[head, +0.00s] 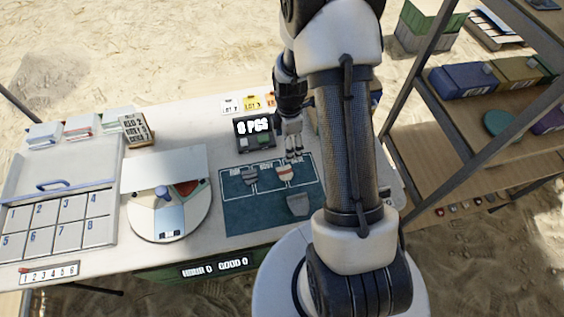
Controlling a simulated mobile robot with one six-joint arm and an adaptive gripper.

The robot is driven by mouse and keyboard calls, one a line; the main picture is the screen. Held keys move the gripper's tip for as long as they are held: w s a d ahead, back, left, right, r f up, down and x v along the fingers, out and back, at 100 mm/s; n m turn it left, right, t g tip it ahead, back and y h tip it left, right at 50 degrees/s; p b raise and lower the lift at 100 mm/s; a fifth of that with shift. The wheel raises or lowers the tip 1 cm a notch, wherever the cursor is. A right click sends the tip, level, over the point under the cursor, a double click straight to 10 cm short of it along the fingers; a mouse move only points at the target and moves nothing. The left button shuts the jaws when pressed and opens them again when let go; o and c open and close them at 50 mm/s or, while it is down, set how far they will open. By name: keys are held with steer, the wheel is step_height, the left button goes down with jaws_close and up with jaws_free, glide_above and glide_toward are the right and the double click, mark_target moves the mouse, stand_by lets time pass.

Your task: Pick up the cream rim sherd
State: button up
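A teal mat (235,212) lies on the table with a few sherds on it. A pale sherd with a reddish-brown band (285,173) lies in the upper right outline and looks the most cream-coloured. A greyer pale sherd (249,177) lies to its left, and a larger grey sherd (298,204) lies lower right. I cannot make out which has a rim edge. My gripper (294,156) points down just above the upper edge of the mat, close behind the banded sherd. Its fingers are too small to tell how far apart they are.
A dark display box (255,133) reading "PCS" stands left of my gripper. A round turntable (150,225) and a numbered compartment tray (100,231) are further left. Lot cards (251,103) lie behind. A shelf rack (480,140) stands to the right.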

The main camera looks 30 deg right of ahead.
steer(key=b, duration=0.3)
glide_above(285, 173)
steer(key=f, duration=1.1)
steer(key=shift+d+f, duration=0.35)
steer(key=shift+f, duration=0.05)
steer(key=shift+a+f+b, duration=0.15)
steer(key=shift+f+b, duration=0.3)
steer(key=shift+f, duration=0.95)
steer(key=shift+a+f+b, duration=0.15)
steer(key=shift+f+b, duration=0.25)
steer(key=shift+f, duration=0.95)
steer(key=shift+r, duration=0.1)
steer(key=c, duration=1.1)
